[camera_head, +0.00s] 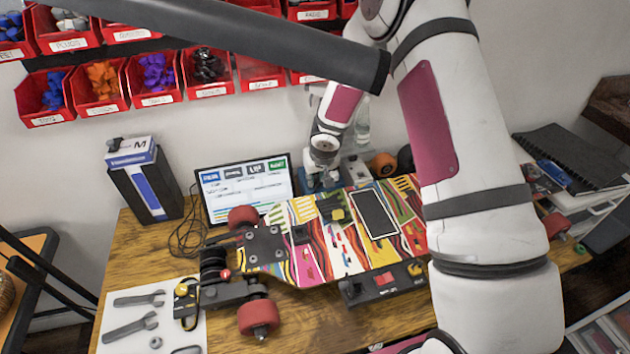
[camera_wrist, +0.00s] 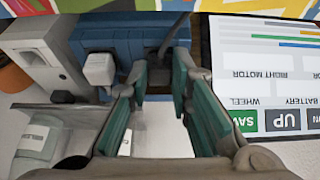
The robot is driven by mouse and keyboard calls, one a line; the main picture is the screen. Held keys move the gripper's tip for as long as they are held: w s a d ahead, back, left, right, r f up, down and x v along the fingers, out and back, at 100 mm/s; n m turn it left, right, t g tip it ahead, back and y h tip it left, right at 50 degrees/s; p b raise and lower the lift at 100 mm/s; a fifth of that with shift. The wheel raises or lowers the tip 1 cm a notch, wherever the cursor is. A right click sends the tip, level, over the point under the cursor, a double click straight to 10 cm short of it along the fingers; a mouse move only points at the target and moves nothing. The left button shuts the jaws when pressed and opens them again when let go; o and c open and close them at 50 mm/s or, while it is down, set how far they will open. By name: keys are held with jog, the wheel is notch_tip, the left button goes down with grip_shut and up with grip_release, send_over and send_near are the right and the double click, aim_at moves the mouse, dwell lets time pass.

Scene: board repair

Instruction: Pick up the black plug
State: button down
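My gripper (camera_head: 320,177) reaches down behind the skateboard (camera_head: 318,240), at the back of the bench. In the wrist view, its two teal-padded fingers (camera_wrist: 160,82) stand apart with nothing visibly clamped between them. A blue block (camera_wrist: 118,38) lies just beyond the fingertips. A dark, narrow piece that looks like the black plug (camera_wrist: 172,38) sits against this block, in line with the gap between the fingers. Whether the fingertips touch it cannot be told. A pale plug-like piece (camera_wrist: 100,68) is on the block to the left. In the head view the black plug cannot be made out.
A monitor (camera_head: 245,187) stands close left of my gripper. Red bins (camera_head: 160,98) hang on the wall above. A black and blue box (camera_head: 147,185) stands at the left. Wrenches lie on a white sheet (camera_head: 110,330) at the front left. Bare bench shows at the front.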

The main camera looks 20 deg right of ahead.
aim_at(316, 179)
jog(key=shift+w+r, duration=0.1)
jog(key=shift+r, duration=0.45)
notch_tip(316, 179, up, 9)
jog(key=shift+b, duration=0.4)
